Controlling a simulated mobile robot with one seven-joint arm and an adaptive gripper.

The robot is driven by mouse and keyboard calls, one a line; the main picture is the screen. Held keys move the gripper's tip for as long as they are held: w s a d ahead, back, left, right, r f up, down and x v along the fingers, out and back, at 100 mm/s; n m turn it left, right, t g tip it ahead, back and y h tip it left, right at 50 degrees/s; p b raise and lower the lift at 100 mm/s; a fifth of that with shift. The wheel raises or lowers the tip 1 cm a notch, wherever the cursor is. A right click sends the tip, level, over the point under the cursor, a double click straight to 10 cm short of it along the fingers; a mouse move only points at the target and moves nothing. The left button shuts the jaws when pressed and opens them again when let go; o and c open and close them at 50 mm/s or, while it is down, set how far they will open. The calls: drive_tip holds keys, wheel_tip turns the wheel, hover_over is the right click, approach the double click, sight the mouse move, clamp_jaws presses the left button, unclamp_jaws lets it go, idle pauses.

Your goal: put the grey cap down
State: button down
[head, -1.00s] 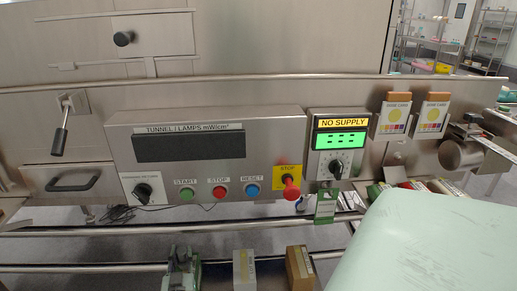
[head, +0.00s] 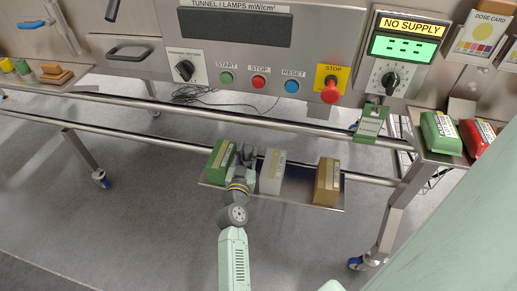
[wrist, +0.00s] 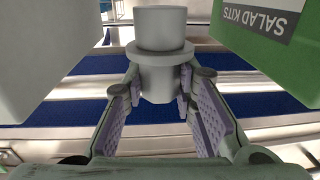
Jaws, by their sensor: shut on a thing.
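The grey cap (wrist: 161,42), a stepped cylinder with a wide flange, is upright between the fingertips of my gripper (wrist: 162,88) in the wrist view. My gripper is shut on it. In the head view my gripper (head: 244,158) is at the low tray (head: 305,203), between a green box (head: 219,158) and a pale grey box (head: 272,172). The cap cannot be made out there, and I cannot tell whether it touches a surface. In the wrist view the green box (wrist: 275,40), labelled SALAD KITS, is close on the right and the grey box (wrist: 40,50) close on the left.
A brown box (head: 327,182) stands at the tray's right part, with bare tray between it and the grey box. Rails (head: 290,125) run behind. The control panel (head: 270,50) with a red stop knob (head: 330,90) is above. Green (head: 441,132) and red packs (head: 478,138) lie at right.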

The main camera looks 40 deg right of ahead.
sight(248, 165)
wheel_tip(248, 165, down, 6)
drive_tip(key=b, duration=0.4)
drive_tip(key=shift+f, duration=0.15)
drive_tip(key=c, duration=1.3)
unclamp_jaws()
drive_tip(key=shift+s+a, duration=0.1)
drive_tip(key=shift+s, duration=0.05)
drive_tip(key=v, duration=0.7)
drive_tip(key=shift+s+a, duration=0.1)
drive_tip(key=shift+r, duration=0.25)
